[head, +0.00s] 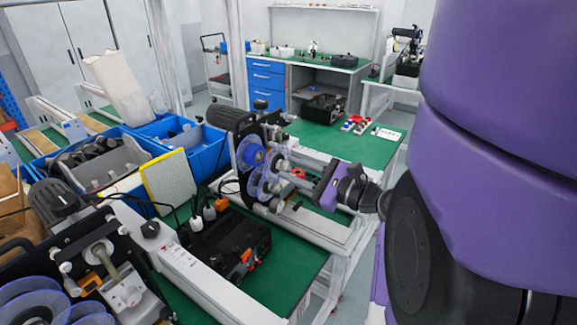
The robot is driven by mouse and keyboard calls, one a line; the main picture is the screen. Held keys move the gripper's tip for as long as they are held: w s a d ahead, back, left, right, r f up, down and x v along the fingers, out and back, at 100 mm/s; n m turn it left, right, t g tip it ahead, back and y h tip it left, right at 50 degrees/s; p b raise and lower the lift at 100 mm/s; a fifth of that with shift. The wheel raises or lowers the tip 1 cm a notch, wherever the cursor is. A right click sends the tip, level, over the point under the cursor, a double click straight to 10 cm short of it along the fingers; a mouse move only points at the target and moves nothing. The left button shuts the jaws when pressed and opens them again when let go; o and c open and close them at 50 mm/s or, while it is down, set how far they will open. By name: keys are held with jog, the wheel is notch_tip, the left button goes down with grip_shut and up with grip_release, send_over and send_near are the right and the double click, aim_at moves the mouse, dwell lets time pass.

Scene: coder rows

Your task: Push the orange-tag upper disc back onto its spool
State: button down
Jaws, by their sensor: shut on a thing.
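A dark coder machine (240,122) stands on the green bench, with two bluish see-through discs on its front. The upper disc (250,152) has a solid blue middle. The lower disc (262,186) is clearer and sits just below it. My gripper (284,172) reaches in from the right at the discs, its fingers shut at their right edge. The fingertips are small and partly lost among the machine's rollers, so the exact grip is hard to see. The spool behind the upper disc is hidden. An orange piece (222,202) shows at the machine's lower left.
Blue bins (200,140) with grey parts stand left of the machine. A black box (235,245) with orange pieces lies in front. Another coder with blue discs (45,303) fills the lower left.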

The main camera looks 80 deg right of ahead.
jog(key=shift+p+x, duration=0.3)
jog(key=shift+x, duration=1.8)
jog(key=shift+w+d, duration=0.3)
jog(key=shift+w, duration=0.2)
dwell(0.8)
jog(key=c, duration=1)
grip_release()
jog(key=b+v, duration=0.2)
jog(key=v, duration=0.4)
jog(key=shift+s+f, duration=0.15)
jog(key=shift+b+v, duration=0.3)
jog(key=shift+v, duration=0.45)
jog(key=shift+a, duration=0.1)
